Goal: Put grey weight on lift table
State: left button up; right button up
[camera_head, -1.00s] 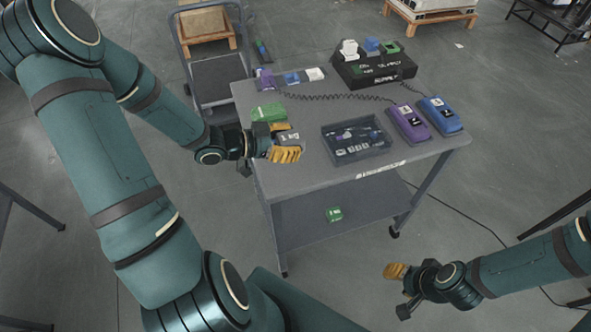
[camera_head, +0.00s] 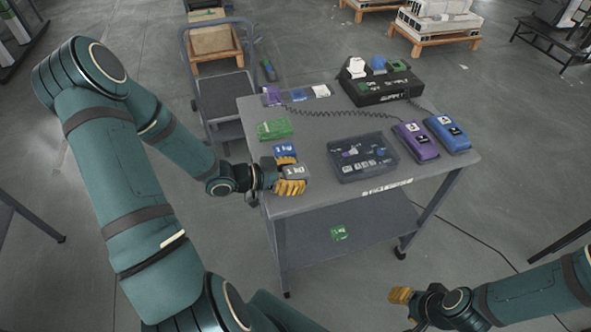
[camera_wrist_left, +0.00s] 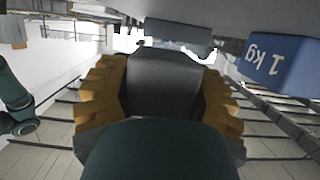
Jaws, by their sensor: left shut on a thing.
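The grey weight (camera_head: 295,171), marked 1 kg, is between the orange fingers of my left gripper (camera_head: 290,178), which is shut on it, at the table's left front edge. In the left wrist view the grey weight (camera_wrist_left: 166,85) fills the space between both fingers. I cannot tell whether it touches the tabletop. A blue weight (camera_head: 284,150) sits just behind the gripper and also shows in the left wrist view (camera_wrist_left: 280,62). The grey table (camera_head: 310,206) has a top and a lower shelf. My right gripper (camera_head: 401,296) is low at the right front, away from the table; its opening is unclear.
On the tabletop are a green object (camera_head: 274,129), a dark tray (camera_head: 362,158), purple (camera_head: 415,141) and blue (camera_head: 447,134) handsets, and a black box (camera_head: 383,88). A green weight (camera_head: 339,232) lies on the lower shelf. A trolley (camera_head: 222,95) stands behind left.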

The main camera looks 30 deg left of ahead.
pick_arm(q)
jog(key=shift+f, duration=1.25)
jog(key=shift+f, duration=0.2)
jog(key=o, duration=1.3)
jog(key=shift+f, duration=0.1)
jog(key=shift+o, duration=0.2)
